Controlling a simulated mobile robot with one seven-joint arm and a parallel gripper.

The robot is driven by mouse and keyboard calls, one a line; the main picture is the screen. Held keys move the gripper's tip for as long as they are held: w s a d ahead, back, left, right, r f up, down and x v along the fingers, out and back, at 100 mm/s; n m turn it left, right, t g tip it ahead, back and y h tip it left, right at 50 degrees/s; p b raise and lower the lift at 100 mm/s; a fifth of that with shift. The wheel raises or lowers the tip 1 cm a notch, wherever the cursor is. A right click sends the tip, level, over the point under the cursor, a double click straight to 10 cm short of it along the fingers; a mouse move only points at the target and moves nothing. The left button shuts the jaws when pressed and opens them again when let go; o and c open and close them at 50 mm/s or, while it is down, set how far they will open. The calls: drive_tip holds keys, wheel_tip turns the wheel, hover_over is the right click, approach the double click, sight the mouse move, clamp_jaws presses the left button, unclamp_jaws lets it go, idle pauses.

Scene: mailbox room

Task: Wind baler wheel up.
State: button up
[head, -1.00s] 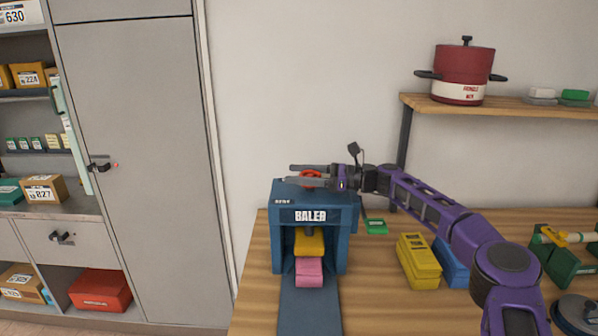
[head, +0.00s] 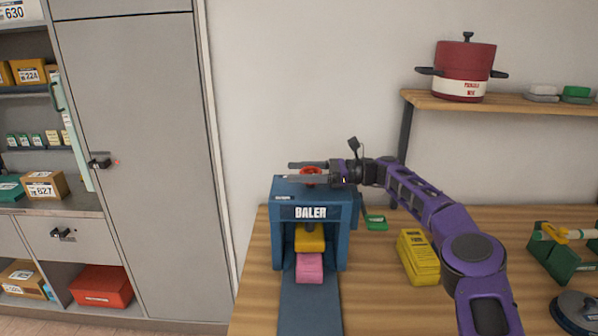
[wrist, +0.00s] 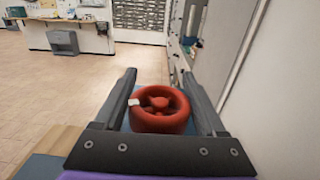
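The blue baler (head: 353,218) stands on the wooden table, with its name on the front. Its red wheel (head: 311,171) sits on top and shows as a round spoked ring in the wrist view (wrist: 158,121). My gripper (head: 290,172) is level over the baler's top, reaching in from the right. In the wrist view my gripper (wrist: 157,78) is open, one finger on each side of the wheel. A gap shows at the left finger; the right finger is closer, and contact is unclear. A yellow block (head: 309,239) is inside the baler's opening above a pink block (head: 309,268).
A blue strip (head: 311,306) runs forward from the baler. To the right are a green item (head: 375,223), a yellow stack (head: 418,257) and a green holder (head: 558,262). A shelf (head: 525,105) with a red pot (head: 464,68) hangs above. A grey cabinet (head: 140,170) stands left.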

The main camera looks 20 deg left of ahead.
drive_tip(key=o, duration=0.4)
drive_tip(key=shift+f, duration=0.1)
drive_tip(key=shift+c, duration=0.2)
drive_tip(key=shift+d, duration=0.1)
drive_tip(key=v, duration=0.7)
drive_tip(key=shift+d, duration=0.1)
